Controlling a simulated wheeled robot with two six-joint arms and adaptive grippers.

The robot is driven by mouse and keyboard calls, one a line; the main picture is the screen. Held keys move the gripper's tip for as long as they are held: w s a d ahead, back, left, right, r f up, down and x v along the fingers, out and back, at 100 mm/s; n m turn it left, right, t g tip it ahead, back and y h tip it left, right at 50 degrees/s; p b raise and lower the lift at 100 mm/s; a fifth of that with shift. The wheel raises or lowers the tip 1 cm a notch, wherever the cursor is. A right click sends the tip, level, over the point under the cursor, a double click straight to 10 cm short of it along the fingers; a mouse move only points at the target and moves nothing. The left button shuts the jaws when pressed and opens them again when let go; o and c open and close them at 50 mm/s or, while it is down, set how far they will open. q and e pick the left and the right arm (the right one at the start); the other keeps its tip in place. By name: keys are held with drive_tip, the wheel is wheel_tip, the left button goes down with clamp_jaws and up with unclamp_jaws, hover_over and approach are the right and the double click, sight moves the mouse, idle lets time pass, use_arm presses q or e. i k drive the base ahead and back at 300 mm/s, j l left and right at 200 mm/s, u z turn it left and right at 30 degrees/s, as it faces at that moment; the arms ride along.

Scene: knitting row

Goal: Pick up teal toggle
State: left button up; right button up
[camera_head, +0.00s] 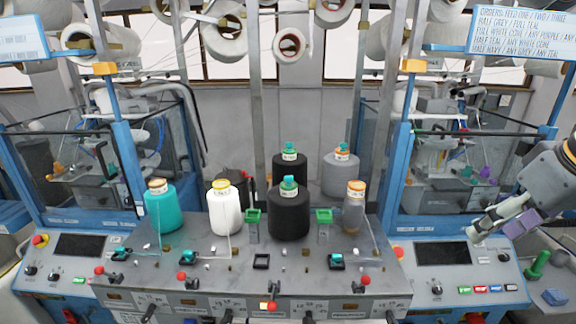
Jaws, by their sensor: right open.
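Several small teal pieces sit on the grey machine deck. One teal piece (121,254) is at the left, another (186,257) is to its right, and a third (336,261) is right of centre. I cannot tell which of them is the teal toggle. My right gripper (484,226) comes in from the right edge, open, above the right blue control panel and well right of these pieces. Purple shapes (522,222) show beside it; I cannot tell whether they touch it. My left gripper is not in view.
Red-knobbed levers (181,276) line the front. A green piece (537,264) and a blue piece (554,296) lie at the right.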

sight(288, 179)
drive_tip(key=i+j, duration=0.55)
drive_tip(key=j, duration=0.15)
drive_tip(key=i+j, duration=0.55)
drive_tip(key=j, duration=0.1)
